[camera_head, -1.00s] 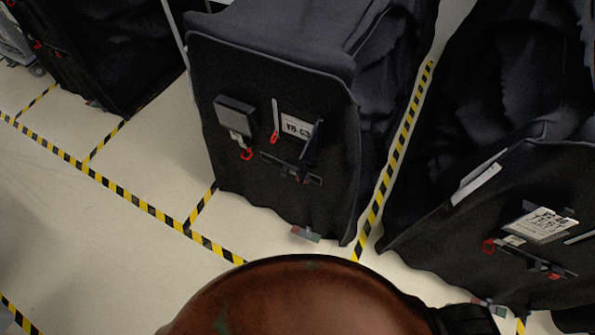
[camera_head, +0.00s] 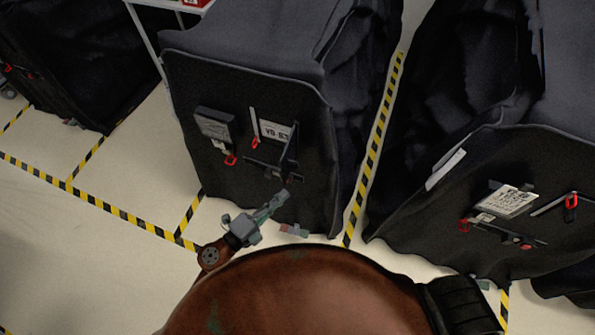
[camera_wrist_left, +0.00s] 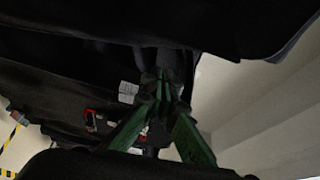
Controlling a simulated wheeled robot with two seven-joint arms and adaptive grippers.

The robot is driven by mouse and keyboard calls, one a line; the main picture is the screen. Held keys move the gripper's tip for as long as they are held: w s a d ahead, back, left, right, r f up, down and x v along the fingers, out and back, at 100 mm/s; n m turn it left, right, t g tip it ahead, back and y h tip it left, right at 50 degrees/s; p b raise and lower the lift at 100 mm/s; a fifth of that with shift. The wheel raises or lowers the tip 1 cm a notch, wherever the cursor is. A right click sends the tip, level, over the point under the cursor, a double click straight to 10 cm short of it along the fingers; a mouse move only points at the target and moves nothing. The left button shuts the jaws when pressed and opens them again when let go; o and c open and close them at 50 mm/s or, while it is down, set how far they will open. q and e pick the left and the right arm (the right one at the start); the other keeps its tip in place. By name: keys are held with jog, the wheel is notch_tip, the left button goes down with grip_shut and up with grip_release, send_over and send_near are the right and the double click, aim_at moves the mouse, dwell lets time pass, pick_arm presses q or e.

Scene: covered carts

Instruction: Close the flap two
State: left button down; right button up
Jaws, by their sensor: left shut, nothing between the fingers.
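The middle cart has a dark cover (camera_head: 190,80) whose front carries a white label (camera_head: 275,131), red clips and small dark fittings. I cannot tell which is flap two. My left gripper (camera_head: 282,196) is shut and empty, low in front of the cover and below the plate. In the left wrist view its green fingers (camera_wrist_left: 164,84) come together near dark cloth; contact cannot be told. My right gripper is not in view.
Another covered cart (camera_head: 490,165) stands at the right, with a white label (camera_head: 506,200) and red clips. A third dark cart (camera_head: 75,60) is at the far left. Yellow-black floor tape (camera_head: 110,208) runs between them. Pale floor at the left is free.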

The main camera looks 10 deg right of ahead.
pick_arm(q)
jog(key=w+d+r+m, duration=0.15)
jog(key=w+d, duration=0.25)
jog(key=d, duration=0.6)
jog(key=shift+n, duration=0.25)
jog(key=w+a, duration=0.2)
jog(key=a, duration=0.1)
jog(key=shift+w+a+r, duration=0.1)
jog(key=shift+w+a, duration=0.1)
jog(key=shift+g+h, duration=0.3)
